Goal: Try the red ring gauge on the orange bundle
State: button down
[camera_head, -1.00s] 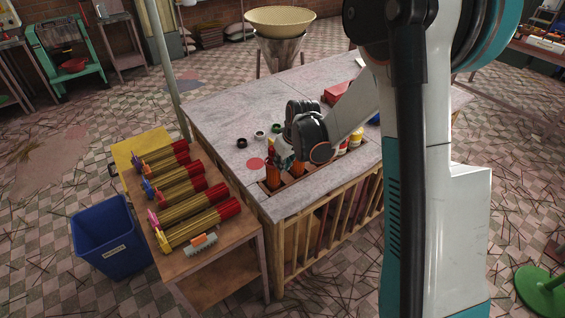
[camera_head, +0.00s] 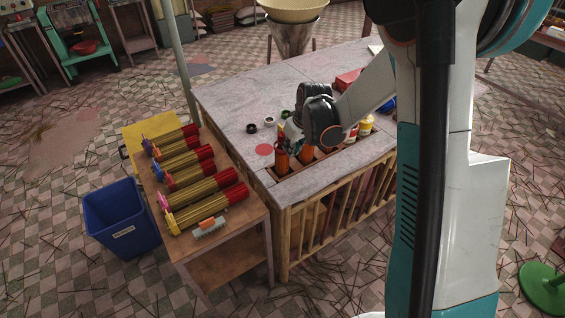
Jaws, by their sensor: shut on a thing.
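The orange bundle (camera_head: 281,161) stands upright in the wooden tray at the near left corner of the grey table. A second orange piece (camera_head: 306,154) shows just right of it, partly behind my gripper. My gripper (camera_head: 290,137) points down at the top of the orange bundle, with its fingers mostly hidden by its own dark body. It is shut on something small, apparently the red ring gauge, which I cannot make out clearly. I cannot tell whether the ring is around the bundle or only above it.
A black ring (camera_head: 251,128), a white ring (camera_head: 269,121) and a green ring (camera_head: 286,114) lie on the table behind a flat red disc (camera_head: 264,150). Yellow-topped containers (camera_head: 366,122) stand right. A low side table (camera_head: 184,240) holds several red-ended bundles beside a blue bin (camera_head: 122,222).

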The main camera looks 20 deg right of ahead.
notch_tip(320, 180, up, 10)
jog(key=p, duration=0.5)
jog(key=shift+f, duration=0.25)
dwell(0.7)
